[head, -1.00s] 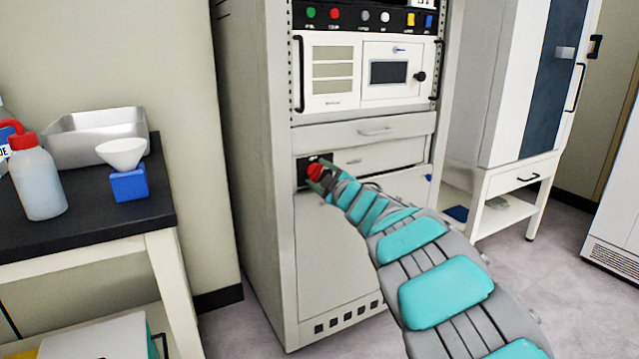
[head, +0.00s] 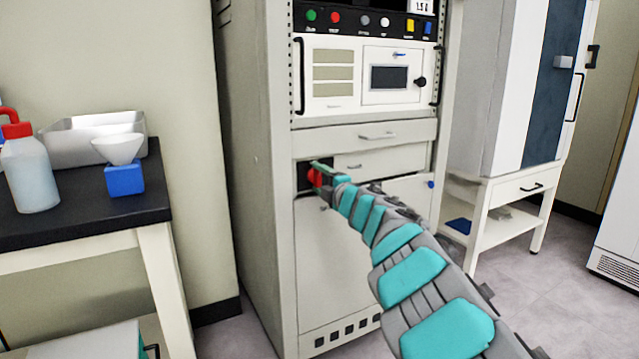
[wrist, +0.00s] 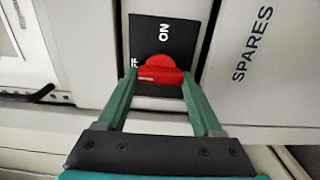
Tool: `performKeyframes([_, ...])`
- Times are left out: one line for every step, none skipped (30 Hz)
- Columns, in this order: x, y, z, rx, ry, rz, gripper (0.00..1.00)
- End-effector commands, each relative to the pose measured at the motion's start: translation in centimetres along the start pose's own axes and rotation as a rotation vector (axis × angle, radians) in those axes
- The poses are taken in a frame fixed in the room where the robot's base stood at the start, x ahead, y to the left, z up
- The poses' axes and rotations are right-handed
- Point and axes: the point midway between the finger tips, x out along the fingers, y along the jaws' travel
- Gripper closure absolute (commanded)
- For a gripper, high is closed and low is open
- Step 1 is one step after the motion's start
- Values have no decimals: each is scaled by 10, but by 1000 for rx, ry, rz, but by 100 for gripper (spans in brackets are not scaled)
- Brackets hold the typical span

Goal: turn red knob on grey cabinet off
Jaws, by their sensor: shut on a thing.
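The red knob (head: 315,177) sits on a black plate at the left of the grey cabinet (head: 262,200), below a drawer. In the wrist view the knob (wrist: 160,72) has a raised red grip with a white mark, lying crosswise between my fingers. The black plate (wrist: 180,32) reads "ON" above the knob; a partly hidden label ending in "FF" is at its left. My gripper (wrist: 159,76) is shut on the knob's grip, one green finger at each end. In the head view my gripper (head: 320,175) reaches it from the right.
A panel marked "SPARES" (wrist: 252,45) is beside the plate. A drawer with a handle (head: 378,136) is just above. A dark bench (head: 90,222) with a bottle, tray and funnel stands left. Open floor (head: 540,300) is at right.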

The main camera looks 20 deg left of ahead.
Motion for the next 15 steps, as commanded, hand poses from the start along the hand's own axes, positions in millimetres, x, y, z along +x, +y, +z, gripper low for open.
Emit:
performKeyframes([0, -2, -1, -7, 3, -2, 88])
performKeyframes([0, -2, -1, -10, 3, -2, 88])
performKeyframes([0, -2, -2, -13, 3, -2, 88])
performKeyframes([0, -2, -2, -14, 3, -2, 88])
performKeyframes([0, -2, -2, -15, 3, -2, 88])
performKeyframes([0, -2, -2, -16, 3, -2, 88])
performKeyframes([0, -2, -2, -16, 3, -2, 88])
performKeyframes([0, -2, -2, -16, 3, -2, 88])
performKeyframes([0, -2, -2, -16, 3, -3, 88])
performKeyframes([0, -2, -2, -16, 3, -3, 88])
performKeyframes([0, -2, -2, -16, 3, -2, 88])
performKeyframes([0, -2, -2, -16, 3, -3, 88])
performKeyframes([0, -2, -2, -16, 3, -3, 88])
performKeyframes([0, -2, -2, -16, 3, -3, 88])
performKeyframes([0, -2, -2, -16, 3, -3, 30])
